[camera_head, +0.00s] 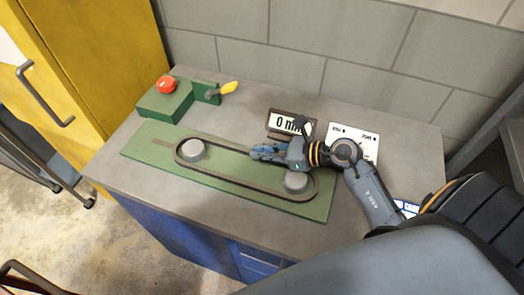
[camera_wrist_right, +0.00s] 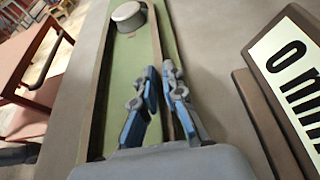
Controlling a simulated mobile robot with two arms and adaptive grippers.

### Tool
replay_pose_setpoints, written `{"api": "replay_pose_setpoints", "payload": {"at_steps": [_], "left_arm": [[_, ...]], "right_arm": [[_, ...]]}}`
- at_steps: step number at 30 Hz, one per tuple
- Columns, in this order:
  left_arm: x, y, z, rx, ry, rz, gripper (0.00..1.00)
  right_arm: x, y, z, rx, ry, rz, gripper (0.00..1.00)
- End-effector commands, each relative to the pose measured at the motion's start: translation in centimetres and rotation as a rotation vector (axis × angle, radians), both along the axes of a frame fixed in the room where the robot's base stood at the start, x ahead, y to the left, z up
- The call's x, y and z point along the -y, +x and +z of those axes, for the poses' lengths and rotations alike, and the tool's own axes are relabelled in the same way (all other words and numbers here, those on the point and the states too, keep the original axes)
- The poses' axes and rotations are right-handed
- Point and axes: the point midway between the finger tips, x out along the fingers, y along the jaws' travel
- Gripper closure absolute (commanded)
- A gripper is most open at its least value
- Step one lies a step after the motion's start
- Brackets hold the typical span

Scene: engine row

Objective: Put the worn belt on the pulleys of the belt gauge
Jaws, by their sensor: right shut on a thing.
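The worn belt (camera_head: 228,179) is a dark loop at the green belt gauge (camera_head: 145,146); it also shows in the right wrist view (camera_wrist_right: 157,60). In the head view its outline surrounds both grey pulleys, the left pulley (camera_head: 191,149) and the right pulley (camera_head: 296,182). A gap shows between the belt and the right pulley. I cannot tell how high the belt sits against the pulleys. My right gripper (camera_head: 256,153) is shut on the belt's far run, between the pulleys. In the right wrist view its blue fingers (camera_wrist_right: 160,85) straddle that strand. My left gripper is out of view.
A display reading "0 mm" (camera_head: 280,124) and a white card (camera_head: 365,143) stand behind the gauge. A green box with a red button (camera_head: 166,85) and a yellow lever (camera_head: 229,88) stand at the back left. A yellow cabinet (camera_head: 90,60) is at the left.

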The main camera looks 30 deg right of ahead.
Motion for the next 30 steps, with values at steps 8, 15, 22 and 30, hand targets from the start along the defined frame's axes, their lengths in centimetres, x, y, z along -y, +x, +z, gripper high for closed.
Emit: {"api": "replay_pose_setpoints", "payload": {"at_steps": [8, 15, 22, 30], "left_arm": [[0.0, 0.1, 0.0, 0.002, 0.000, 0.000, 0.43], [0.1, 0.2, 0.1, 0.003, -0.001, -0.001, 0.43], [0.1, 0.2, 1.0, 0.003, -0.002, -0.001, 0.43], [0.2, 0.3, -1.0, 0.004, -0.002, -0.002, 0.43]], "right_arm": [[0.0, 0.0, 0.0, -0.001, 0.001, 0.001, 0.68], [0.0, 0.0, 0.1, -0.001, 0.001, 0.001, 0.68], [0.5, -0.5, 1.4, -0.001, -0.002, -0.001, 0.68], [4.4, -4.9, 3.4, -0.003, -0.004, 0.001, 0.68]]}}
